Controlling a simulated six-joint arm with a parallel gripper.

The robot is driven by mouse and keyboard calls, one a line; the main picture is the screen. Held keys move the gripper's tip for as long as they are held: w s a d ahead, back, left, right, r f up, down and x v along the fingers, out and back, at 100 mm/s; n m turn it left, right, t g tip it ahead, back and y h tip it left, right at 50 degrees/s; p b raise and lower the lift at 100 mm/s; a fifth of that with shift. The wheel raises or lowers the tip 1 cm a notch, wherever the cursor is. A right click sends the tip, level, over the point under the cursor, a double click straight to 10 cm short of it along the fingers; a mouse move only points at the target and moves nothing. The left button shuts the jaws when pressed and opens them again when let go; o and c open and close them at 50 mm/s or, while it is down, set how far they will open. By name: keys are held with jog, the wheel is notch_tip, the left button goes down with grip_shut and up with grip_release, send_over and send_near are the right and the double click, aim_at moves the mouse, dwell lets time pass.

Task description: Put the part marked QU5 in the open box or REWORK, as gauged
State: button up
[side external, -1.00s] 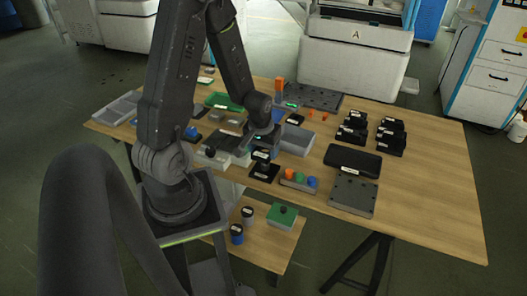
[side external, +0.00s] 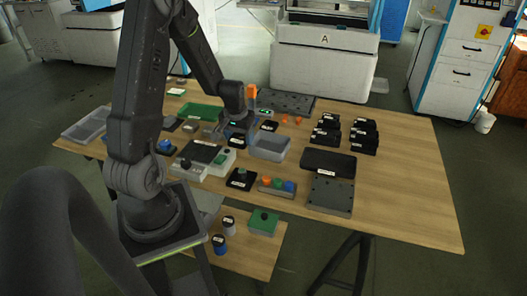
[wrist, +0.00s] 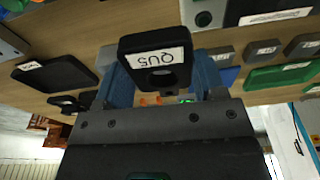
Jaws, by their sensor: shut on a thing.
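The part marked QU5 (wrist: 155,57) is a black block with a white label and a round recess, close up in the wrist view. My gripper (wrist: 163,82) is shut on it with its blue fingers at the block's sides. In the side view my gripper (side external: 237,128) is above the middle of the table, and a small dark labelled shape just below its fingers seems to be the part. An open grey box (side external: 270,147) stands just right of it and looks empty. I cannot make out a REWORK mark; the small labels are unreadable in the side view.
Several black labelled blocks (side external: 326,132) stand to the right. An orange post (side external: 252,94) rises behind. The right tabletop is clear.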

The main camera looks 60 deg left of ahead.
jog(key=w+a+r, duration=0.1)
jog(key=w+a, duration=0.1)
jog(key=a, duration=0.6)
send_near(269, 145)
jog(key=d+f, duration=0.2)
jog(key=shift+s+f, duration=0.2)
jog(key=shift+f, duration=2.2)
jog(key=shift+f, duration=0.15)
jog(key=o, duration=1.2)
jog(key=shift+o, duration=0.2)
